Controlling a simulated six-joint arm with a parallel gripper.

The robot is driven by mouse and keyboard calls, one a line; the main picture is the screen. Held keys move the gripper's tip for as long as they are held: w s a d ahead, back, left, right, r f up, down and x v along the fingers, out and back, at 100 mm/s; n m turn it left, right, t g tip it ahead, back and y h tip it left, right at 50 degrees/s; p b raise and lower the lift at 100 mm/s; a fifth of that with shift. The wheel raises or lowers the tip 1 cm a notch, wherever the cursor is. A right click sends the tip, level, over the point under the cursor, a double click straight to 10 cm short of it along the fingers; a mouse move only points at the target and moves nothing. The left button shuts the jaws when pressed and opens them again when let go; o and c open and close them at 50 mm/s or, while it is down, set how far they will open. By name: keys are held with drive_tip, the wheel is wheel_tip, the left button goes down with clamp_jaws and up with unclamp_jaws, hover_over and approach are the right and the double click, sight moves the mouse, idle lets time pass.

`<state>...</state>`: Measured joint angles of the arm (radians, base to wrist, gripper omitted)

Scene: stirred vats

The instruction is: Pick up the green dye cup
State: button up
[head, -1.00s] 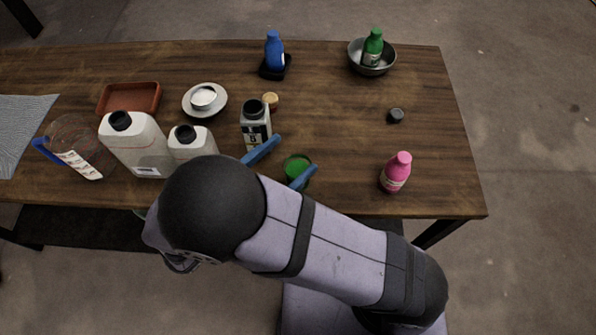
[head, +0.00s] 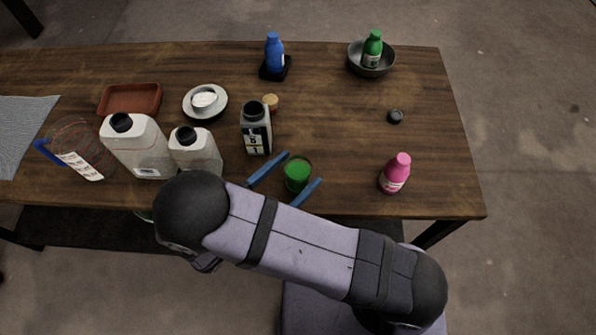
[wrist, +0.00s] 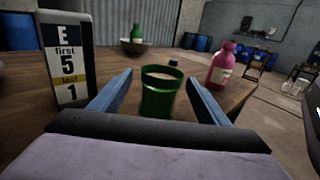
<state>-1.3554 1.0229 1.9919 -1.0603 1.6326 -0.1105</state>
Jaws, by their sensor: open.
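The green dye cup (head: 298,174) stands upright on the wooden table near its front edge. In the wrist view the green cup (wrist: 161,94) is between and a little beyond the two blue fingers, with no finger clearly touching it. My gripper (head: 303,168) is open, with one blue finger to the left of the cup and the other to its right in the head view. The open fingers also show in the wrist view (wrist: 160,88).
A bottle with a number label (head: 256,131) stands close behind left of the cup. A pink bottle (head: 395,173) stands to the right. White jugs (head: 143,150) stand left, near my arm. A green bottle in a metal bowl (head: 387,67) is at the back right.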

drive_tip(key=shift+w+d+r, duration=0.1)
drive_tip(key=shift+w+d, duration=0.2)
drive_tip(key=shift+d, duration=0.05)
drive_tip(key=shift+p+x, duration=0.75)
drive_tip(key=shift+x, duration=1.4)
drive_tip(key=shift+c, duration=0.2)
drive_tip(key=c, duration=1.2)
drive_tip(key=shift+a, duration=0.1)
drive_tip(key=shift+r, duration=0.1)
wheel_tip(320, 180, up, 10)
